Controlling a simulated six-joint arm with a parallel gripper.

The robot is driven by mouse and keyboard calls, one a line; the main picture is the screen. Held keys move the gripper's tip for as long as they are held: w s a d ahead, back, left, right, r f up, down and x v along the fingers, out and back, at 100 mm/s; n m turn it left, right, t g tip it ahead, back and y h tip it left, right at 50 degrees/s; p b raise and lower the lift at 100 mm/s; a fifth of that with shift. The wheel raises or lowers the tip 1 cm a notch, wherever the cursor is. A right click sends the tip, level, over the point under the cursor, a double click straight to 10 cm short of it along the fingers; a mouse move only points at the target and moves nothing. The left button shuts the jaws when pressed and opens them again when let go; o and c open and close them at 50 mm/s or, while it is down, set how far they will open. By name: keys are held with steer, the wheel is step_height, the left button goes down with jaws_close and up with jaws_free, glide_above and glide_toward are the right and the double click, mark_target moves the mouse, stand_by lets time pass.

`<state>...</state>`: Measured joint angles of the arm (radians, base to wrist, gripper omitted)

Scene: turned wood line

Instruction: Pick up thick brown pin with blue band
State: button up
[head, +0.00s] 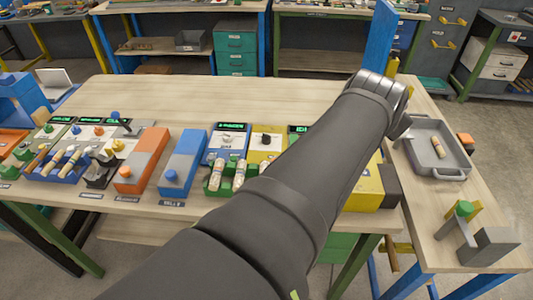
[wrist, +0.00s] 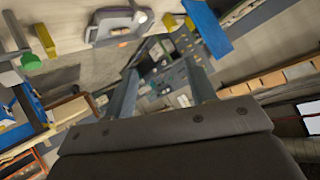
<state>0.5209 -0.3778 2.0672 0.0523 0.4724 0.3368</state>
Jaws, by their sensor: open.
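A short thick brownish pin (head: 438,147) lies in the grey tray (head: 451,174) on the right side table. It is small, and I cannot make out a blue band on it. The wrist view shows the tray (wrist: 97,28) near its top edge, with the pin (wrist: 120,31) inside. My gripper (wrist: 162,88) is open and empty in the wrist view, its two fingers apart, and the tray lies beyond them. In the head view my arm crosses the bench and its wrist is left of and above the tray; the fingers are hidden there.
Other light pins lie in a blue holder (head: 47,174) at left and a green holder (head: 213,187) at centre. Orange and blue boxes stand along the bench front. A grey block fixture with a green knob (head: 464,208) stands below the tray. The bench's back is clear.

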steer(key=w+r+t, duration=0.1)
steer(key=w+r, duration=0.3)
steer(key=w, duration=0.4)
steer(key=w+r+t, duration=0.2)
steer(key=w+r, duration=0.2)
steer(key=w, duration=0.3)
steer(key=a+f+n+g+y, duration=0.4)
steer(key=a+f+g, duration=0.2)
steer(key=a+f, duration=0.5)
steer(key=s+a+f+n+g+y, duration=0.1)
steer(key=s+a+f+n+g, duration=0.65)
steer(key=a, duration=0.55)
steer(key=shift+m+t, duration=0.35)
steer(key=shift+m, duration=0.3)
steer(key=f, duration=0.4)
steer(key=s+f, duration=0.1)
steer(key=f, duration=0.7)
steer(key=shift+s+d+f, duration=0.1)
steer(key=shift+s+f, duration=0.1)
steer(key=shift+w+f, duration=0.15)
steer(key=shift+f, duration=1.2)
steer(key=shift+w+f, duration=0.1)
steer(key=shift+f, duration=1.2)
steer(key=shift+c, duration=0.2)
steer(key=c, duration=1)
